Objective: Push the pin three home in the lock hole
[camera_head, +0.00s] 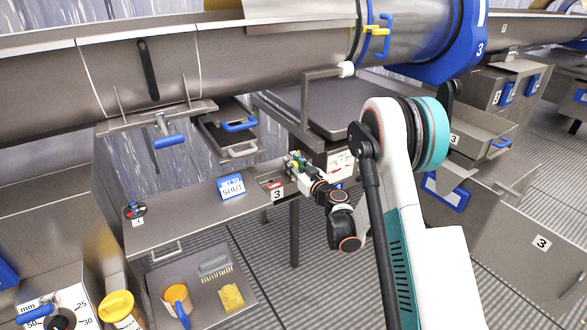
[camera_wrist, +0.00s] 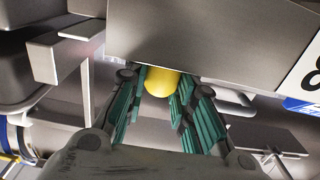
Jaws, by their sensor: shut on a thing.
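My gripper (camera_head: 297,164) is at the right end of the steel shelf, beside the red label and the "3" plate. In the wrist view its teal fingers (camera_wrist: 158,100) are closed around a yellow rounded piece, which I take to be the pin three (camera_wrist: 160,82). The far end of the pin is hidden by the steel face in front of it. I cannot see the lock hole, nor tell how deep the pin sits.
The steel shelf (camera_head: 170,222) holds a blue-and-white SHUT sign (camera_head: 232,188) and a small red-and-blue item (camera_head: 135,210). A lower tray holds an orange mug (camera_head: 177,297), a brush (camera_head: 215,267) and a yellow sponge (camera_head: 231,298). A large steel drum (camera_head: 260,60) spans above.

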